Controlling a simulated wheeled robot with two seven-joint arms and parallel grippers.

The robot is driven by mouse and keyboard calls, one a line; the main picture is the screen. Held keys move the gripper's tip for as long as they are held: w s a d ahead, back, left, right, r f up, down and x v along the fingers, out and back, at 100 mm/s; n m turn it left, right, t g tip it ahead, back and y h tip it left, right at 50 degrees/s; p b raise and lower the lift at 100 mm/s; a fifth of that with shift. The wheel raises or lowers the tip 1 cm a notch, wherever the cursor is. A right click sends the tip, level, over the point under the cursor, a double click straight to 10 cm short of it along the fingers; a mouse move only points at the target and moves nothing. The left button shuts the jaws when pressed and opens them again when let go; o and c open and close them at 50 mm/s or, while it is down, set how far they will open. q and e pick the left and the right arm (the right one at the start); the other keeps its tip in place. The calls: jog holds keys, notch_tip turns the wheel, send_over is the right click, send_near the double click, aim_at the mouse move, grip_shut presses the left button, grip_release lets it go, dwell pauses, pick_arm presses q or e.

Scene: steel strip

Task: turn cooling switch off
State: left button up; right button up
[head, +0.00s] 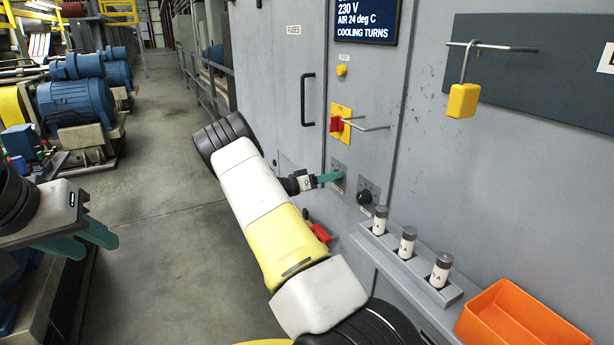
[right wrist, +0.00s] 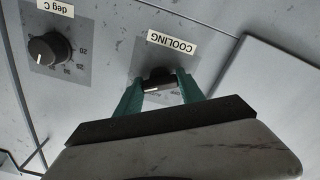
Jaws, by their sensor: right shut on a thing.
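The cooling switch (right wrist: 157,84) is a small black knob with a white mark, on a grey plate below the label COOLING in the right wrist view. My right gripper (right wrist: 160,80) is shut on it, one teal finger on each side. In the head view my right gripper (head: 328,177) reaches the switch's plate (head: 338,168) on the grey cabinet; the knob is hidden there. The display (head: 362,20) reads 230 V, AIR 24 deg C, COOLING TURNS. My left gripper (head: 82,240) is open and empty at the left, far from the cabinet.
A black deg C dial (head: 364,196) sits beside the switch, also in the right wrist view (right wrist: 48,48). Above are a red handle (head: 337,124) and a yellow button (head: 342,71). Several fuses (head: 407,240), an orange bin (head: 520,315) and a hanging yellow padlock (head: 462,101) are to the right.

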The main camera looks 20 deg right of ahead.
jog(key=shift+n, duration=0.3)
jog(key=n, duration=0.5)
jog(key=shift+n, duration=0.3)
jog(key=n, duration=1.1)
jog(key=shift+n, duration=0.4)
jog(key=n, duration=0.5)
jog(key=shift+n, duration=0.4)
jog(key=o, duration=1.4)
jog(key=shift+c, duration=0.2)
jog(key=shift+r, duration=0.1)
